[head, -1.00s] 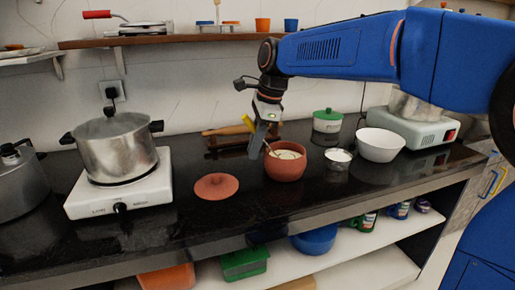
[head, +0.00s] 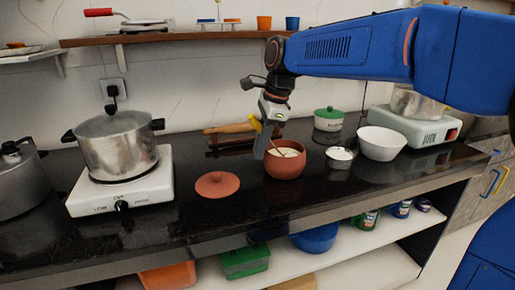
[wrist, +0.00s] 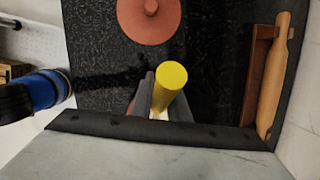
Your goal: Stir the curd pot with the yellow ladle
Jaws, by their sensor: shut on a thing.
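The curd pot (head: 286,169) is a round terracotta bowl on the black counter. Pale curd (head: 288,152) shows inside, and its rim looks somewhat tilted. My gripper (head: 263,148) is shut on the yellow ladle (head: 256,124), at the pot's left rim. The ladle's yellow handle end sticks out above the fingers. A thin shaft reaches over the pot's mouth; the ladle's lower end is hidden. In the wrist view the handle (wrist: 171,77) stands between my dark fingers, and the pot cannot be made out.
A terracotta lid (head: 217,184) lies left of the pot, and also shows in the wrist view (wrist: 150,18). A small steel bowl (head: 339,158) and white bowl (head: 381,144) stand right. A rolling pin (head: 228,129) lies behind. A steel pot (head: 117,146) sits on a stove at left.

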